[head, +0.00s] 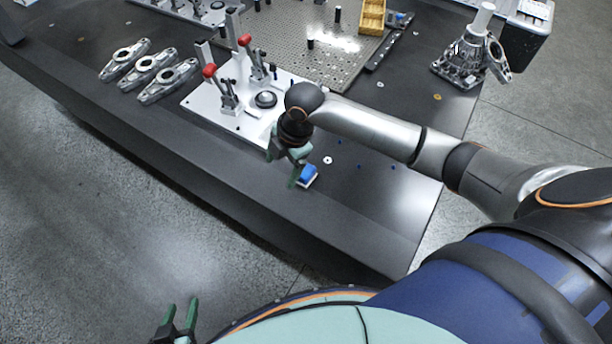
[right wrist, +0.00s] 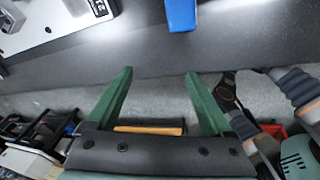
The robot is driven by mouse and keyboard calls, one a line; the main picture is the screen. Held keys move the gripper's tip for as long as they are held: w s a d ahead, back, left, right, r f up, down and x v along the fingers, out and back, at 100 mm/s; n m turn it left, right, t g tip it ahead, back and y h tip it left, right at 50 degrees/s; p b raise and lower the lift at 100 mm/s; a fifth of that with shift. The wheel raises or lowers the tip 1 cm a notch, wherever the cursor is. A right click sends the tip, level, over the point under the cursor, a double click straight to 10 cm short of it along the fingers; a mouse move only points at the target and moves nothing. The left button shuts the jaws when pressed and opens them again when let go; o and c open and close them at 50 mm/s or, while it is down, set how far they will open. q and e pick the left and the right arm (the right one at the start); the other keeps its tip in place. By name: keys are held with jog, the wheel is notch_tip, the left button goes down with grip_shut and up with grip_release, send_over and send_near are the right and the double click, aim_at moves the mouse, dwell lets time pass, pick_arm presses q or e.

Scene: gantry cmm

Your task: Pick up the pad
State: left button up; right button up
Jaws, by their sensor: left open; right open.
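The pad (head: 308,175) is a small blue block with a white lower edge, lying on the dark table near its front edge. It also shows in the right wrist view (right wrist: 181,14), cut off by the top edge and beyond the fingertips. My right gripper (head: 284,167) is open with green fingers, just left of the pad in the head view; one finger partly overlaps it there. In the right wrist view nothing is between the fingers (right wrist: 158,73). My left gripper (head: 180,307) is open and empty, low at the bottom left, over the floor.
A white fixture plate (head: 215,103) with red-handled clamps stands just behind my right gripper. Several metal castings (head: 150,68) lie to the left. A white washer (head: 327,160) and small blue pins lie near the pad. The table's front right is mostly clear.

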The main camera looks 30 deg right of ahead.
aim_at(306, 170)
jog(key=w+d+r+n+g+h, duration=0.1)
jog(key=d+r+n+h, duration=0.15)
jog(key=d+r, duration=0.3)
jog(key=shift+n+g, duration=0.3)
jog(key=shift+n, duration=0.05)
jog(key=f, duration=0.2)
jog(key=f+b, duration=0.1)
jog(key=f, duration=0.4)
jog(key=shift+d+f, duration=0.35)
jog(key=shift+d, duration=0.05)
jog(key=f, duration=0.3)
jog(key=f+b, duration=0.1)
jog(key=f, duration=0.1)
jog(key=shift+s, duration=0.3)
grip_shut()
